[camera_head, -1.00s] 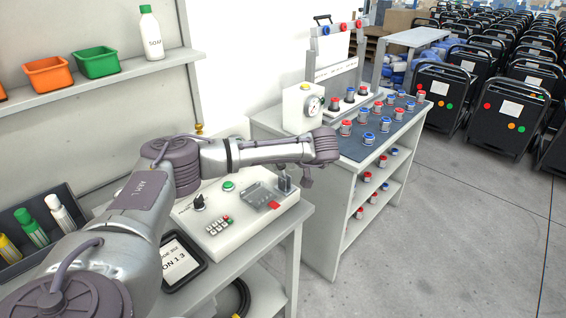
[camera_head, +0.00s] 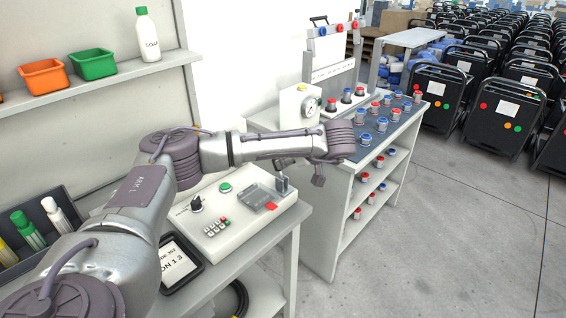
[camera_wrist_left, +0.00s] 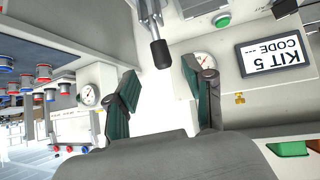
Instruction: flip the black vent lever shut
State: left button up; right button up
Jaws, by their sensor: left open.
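The black vent lever (camera_wrist_left: 160,52) shows in the left wrist view as a black grip on a thin metal rod, hanging from the top edge. In the head view, a grey upright piece (camera_head: 283,182) stands at the right end of the control box (camera_head: 245,215); whether it belongs to the lever I cannot tell. My left gripper (camera_wrist_left: 160,88) is open, its two green-padded fingers apart. In the picture, the black grip lies between and beyond them, with no contact visible. In the head view my left gripper (camera_head: 318,180) hangs beside the box's right end. My right gripper is not in view.
A pressure gauge (camera_head: 311,105) on a white housing stands behind my arm. A shelf unit (camera_head: 345,200) with several red and blue capped parts stands right of the workbench. A tablet (camera_head: 178,263) lies in front of the box.

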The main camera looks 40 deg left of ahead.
pick_arm(q)
jog(key=v, duration=0.5)
jog(key=shift+s+d+r, duration=0.1)
dwell(0.3)
